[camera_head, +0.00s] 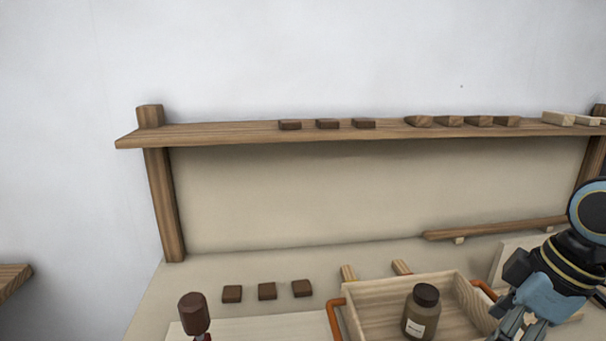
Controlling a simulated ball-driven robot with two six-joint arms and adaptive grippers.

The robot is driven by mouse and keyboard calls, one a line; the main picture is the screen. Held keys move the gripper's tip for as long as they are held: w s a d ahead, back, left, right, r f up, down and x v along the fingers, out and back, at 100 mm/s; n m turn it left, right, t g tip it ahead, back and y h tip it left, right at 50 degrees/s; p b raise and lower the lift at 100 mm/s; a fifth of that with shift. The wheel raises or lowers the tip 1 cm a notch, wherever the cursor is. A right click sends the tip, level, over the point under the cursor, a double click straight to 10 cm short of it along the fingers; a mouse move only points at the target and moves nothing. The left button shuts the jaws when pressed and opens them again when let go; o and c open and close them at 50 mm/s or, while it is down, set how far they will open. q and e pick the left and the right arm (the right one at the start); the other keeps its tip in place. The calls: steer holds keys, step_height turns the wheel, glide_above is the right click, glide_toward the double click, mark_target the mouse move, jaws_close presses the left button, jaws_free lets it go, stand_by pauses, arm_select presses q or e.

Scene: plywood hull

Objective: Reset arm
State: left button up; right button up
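My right arm comes in from the right edge, with its gripper (522,328) pointing down at the bottom right. The gripper is grey and light blue, and its fingertips are cut off by the bottom edge, so I cannot tell whether it is open or shut. It is beside the right end of a wooden crate (383,291), overlapping it in the picture. A brown jar (419,315) with a dark lid stands upright in the crate. My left gripper is not in view.
A wooden shelf (230,134) on posts holds several small blocks. Three dark blocks (267,291) lie on the worktop (190,281). A dark-headed tool (194,313) is at the lower left. A wooden rail (495,228) runs at the back right. The crate has orange handles.

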steer(key=s+f+m+g+b, duration=0.15)
steer(key=s+f+b, duration=0.35)
steer(key=f, duration=0.9)
steer(key=s+d+f+m+g+b, duration=0.1)
steer(key=s+f+m+b, duration=0.15)
steer(key=s+f, duration=0.8)
steer(key=s+f+m+g+b, duration=0.1)
steer(key=s+f+m+b, duration=0.3)
steer(key=f, duration=1.3)
steer(key=s+d+f+t+h+b, duration=0.1)
steer(key=s+f+b, duration=0.1)
steer(key=s+f, duration=0.7)
steer(key=s+d+f+m+t+h+b, duration=0.1)
steer(key=s+f+h+b, duration=0.1)
steer(key=s+f, duration=0.8)
steer(key=shift+f, duration=0.15)
